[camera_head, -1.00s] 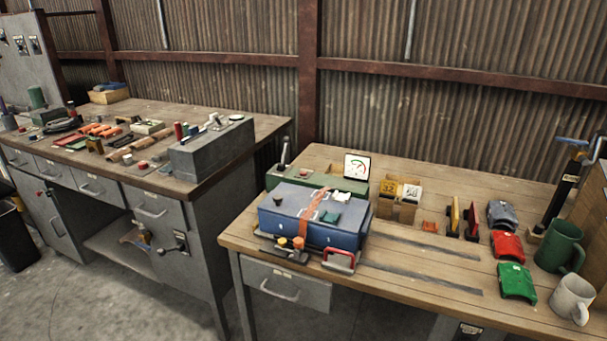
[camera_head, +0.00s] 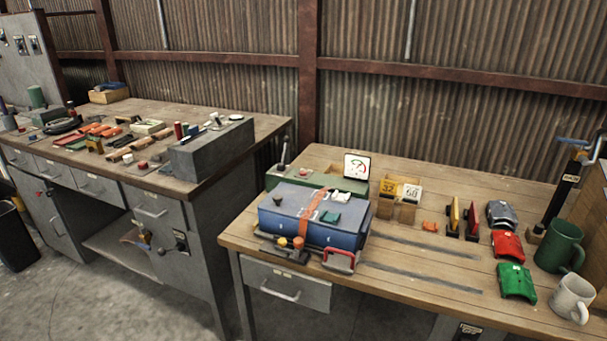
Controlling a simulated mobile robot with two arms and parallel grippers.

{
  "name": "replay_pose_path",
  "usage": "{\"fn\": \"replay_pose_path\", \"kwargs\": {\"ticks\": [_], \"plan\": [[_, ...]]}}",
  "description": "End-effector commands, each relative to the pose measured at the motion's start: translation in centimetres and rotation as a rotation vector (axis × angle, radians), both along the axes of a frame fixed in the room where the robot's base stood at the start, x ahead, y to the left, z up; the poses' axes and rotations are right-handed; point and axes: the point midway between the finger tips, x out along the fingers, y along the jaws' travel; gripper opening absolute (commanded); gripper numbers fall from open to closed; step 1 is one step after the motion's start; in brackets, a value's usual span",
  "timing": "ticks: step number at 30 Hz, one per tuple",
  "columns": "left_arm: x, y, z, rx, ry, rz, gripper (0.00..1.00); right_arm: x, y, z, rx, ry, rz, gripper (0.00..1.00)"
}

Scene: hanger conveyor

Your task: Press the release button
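Neither of my grippers is in view. I cannot tell which is the release button, as no label can be read. A small red button (camera_head: 142,164) also shows on the left bench. Nothing touches any of these buttons.
An orange strap (camera_head: 314,207) crosses the blue box. A red handle (camera_head: 340,261) stands at its front right. A gauge (camera_head: 357,166) stands behind it. Mugs, the green one (camera_head: 559,247) and white one (camera_head: 573,298), stand at right. The grey bench (camera_head: 150,204) is cluttered.

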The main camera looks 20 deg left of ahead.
Motion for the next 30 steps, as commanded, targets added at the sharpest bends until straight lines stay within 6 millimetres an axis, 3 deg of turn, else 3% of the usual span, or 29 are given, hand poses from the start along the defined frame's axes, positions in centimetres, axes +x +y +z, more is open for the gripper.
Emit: {"fn": "replay_pose_path", "kwargs": {"ticks": [6, 10, 30], "plan": [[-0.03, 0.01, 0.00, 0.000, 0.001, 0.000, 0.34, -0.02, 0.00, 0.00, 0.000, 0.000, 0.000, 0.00], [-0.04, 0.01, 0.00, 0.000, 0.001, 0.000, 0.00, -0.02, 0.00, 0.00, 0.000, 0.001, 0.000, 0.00], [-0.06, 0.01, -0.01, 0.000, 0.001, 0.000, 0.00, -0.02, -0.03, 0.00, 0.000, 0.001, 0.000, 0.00]]}}
